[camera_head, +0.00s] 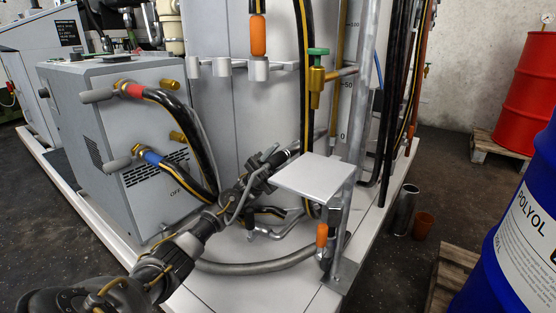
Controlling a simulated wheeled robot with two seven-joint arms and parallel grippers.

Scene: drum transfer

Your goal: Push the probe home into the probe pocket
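My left arm comes in from the lower left. Its dark gripper (270,165) is in front of the grey tank cabinet, between the control box and the small grey shelf. A dark rod-like piece lies at its fingers, but I cannot tell whether it is the probe, or whether the fingers are closed on it. I cannot make out the probe pocket for sure; the gripper and hoses cover that area. An orange grip (258,35) hangs on a hose above the rack, and another orange grip (322,235) is below the shelf. My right gripper is not in view.
The grey control box (140,125) with striped hoses stands left of the gripper. The shelf plate (315,176) is close on its right. A green-topped brass valve (317,78) is above. A thick grey hose (255,267) crosses the white platform. Blue (520,235) and red (530,95) drums stand right.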

